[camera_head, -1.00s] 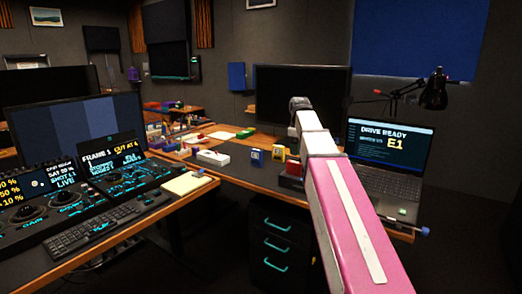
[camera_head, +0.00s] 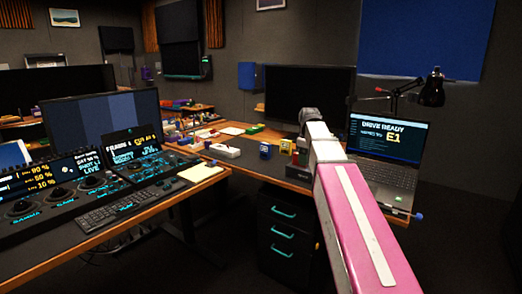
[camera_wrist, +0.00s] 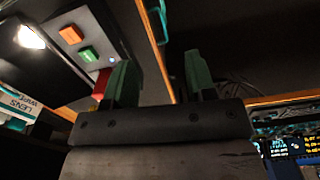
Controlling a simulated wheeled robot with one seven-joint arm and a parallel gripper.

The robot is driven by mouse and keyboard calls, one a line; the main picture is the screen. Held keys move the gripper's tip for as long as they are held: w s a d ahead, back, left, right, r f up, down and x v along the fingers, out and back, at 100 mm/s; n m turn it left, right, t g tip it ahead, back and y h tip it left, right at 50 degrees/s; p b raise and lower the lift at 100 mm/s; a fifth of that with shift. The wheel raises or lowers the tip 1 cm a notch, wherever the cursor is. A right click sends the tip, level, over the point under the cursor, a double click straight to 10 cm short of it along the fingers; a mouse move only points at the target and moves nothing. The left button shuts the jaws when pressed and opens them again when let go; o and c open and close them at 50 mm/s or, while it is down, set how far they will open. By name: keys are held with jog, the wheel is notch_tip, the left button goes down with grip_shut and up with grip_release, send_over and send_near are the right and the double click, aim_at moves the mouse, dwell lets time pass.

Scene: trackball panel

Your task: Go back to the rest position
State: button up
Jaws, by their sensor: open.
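My arm reaches forward from the lower right of the head view, pink and white, its dark wrist end (camera_head: 310,116) in front of the monitor and beside the laptop. My gripper (camera_wrist: 158,72) shows in the wrist view with its two green fingers well apart and nothing between them. The fingertips themselves are hidden behind the arm in the head view. A pale box with an orange and a green button (camera_wrist: 78,42) lies left of the fingers in the wrist view. A red thing (camera_wrist: 101,84) shows beside the left finger; I cannot tell whether they touch.
A laptop (camera_head: 388,140) stands open right of my arm, under a black desk lamp (camera_head: 432,90). A monitor (camera_head: 290,97) stands behind the arm. A console desk with a keyboard (camera_head: 125,206) is at left. A drawer cabinet (camera_head: 283,235) stands below the table. Dark floor lies between the desks.

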jog(key=s+f+m, duration=0.3)
jog(key=s+f, duration=0.3)
jog(key=f, duration=0.5)
jog(key=s+f+m, duration=0.3)
jog(key=s+f, duration=0.4)
jog(key=f, duration=0.4)
jog(key=s+f+m, duration=0.3)
jog(key=s+f, duration=0.4)
jog(key=f, duration=0.4)
jog(key=shift+s+f+m, duration=0.2)
jog(key=shift+f+m, duration=0.1)
jog(key=shift+m, duration=0.1)
